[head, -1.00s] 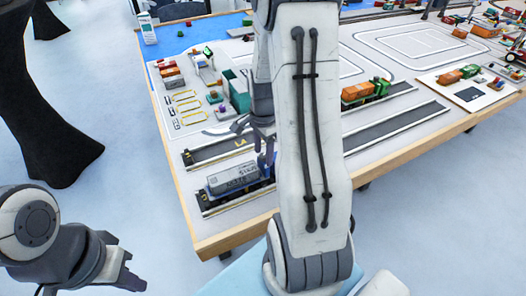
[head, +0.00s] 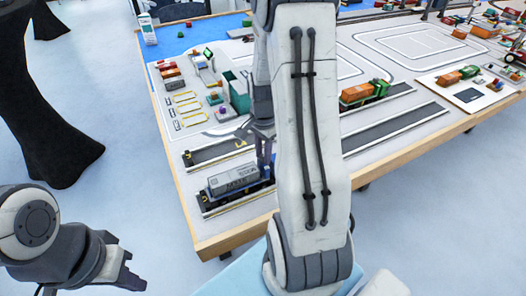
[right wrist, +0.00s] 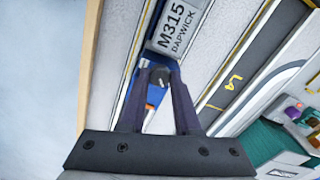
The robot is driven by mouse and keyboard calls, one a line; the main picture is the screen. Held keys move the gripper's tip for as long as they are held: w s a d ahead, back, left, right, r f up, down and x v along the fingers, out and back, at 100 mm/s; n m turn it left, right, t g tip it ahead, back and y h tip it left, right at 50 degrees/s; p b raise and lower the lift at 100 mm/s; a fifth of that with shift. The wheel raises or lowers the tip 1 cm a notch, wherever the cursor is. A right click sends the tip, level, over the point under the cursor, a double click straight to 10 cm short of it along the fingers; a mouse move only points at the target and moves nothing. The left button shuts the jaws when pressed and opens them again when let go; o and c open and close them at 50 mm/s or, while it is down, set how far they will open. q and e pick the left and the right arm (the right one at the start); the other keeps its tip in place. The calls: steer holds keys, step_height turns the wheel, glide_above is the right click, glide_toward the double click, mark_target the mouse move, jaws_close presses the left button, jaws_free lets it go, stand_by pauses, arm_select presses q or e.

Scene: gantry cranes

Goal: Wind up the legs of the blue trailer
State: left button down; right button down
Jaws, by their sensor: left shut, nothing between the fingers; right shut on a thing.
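The blue trailer (right wrist: 130,88) carries a grey container marked M315 DAPWICK (right wrist: 180,25). In the head view the grey container (head: 234,179) stands in a lane near the table's left front corner. My right gripper (right wrist: 159,72) is shut on a small dark knob (right wrist: 158,77) at the container's end, over the trailer's blue frame. An orange part shows between the fingers below the knob. In the head view my right gripper (head: 264,158) is at the container's right end, partly hidden by my right arm. The trailer's legs cannot be made out. My left gripper (head: 134,278) is shut and empty, off the table at lower left.
A second dark lane (head: 215,150) lies behind the trailer's lane. A teal block (head: 239,92) and small coloured containers stand farther back. A green truck with an orange load (head: 364,93) is to the right. The wooden table edge (head: 232,240) is close in front.

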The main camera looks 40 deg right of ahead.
mark_target(263, 157)
steer(key=n+p, duration=0.1)
steer(key=n, duration=0.4)
steer(key=shift+r+p, duration=0.1)
steer(key=shift+p, duration=0.25)
steer(key=shift+n+p, duration=0.5)
steer(key=shift+n, duration=1.9)
steer(key=c, duration=0.6)
jaws_free()
step_height(263, 157, up, 10)
steer(key=shift+r, duration=0.15)
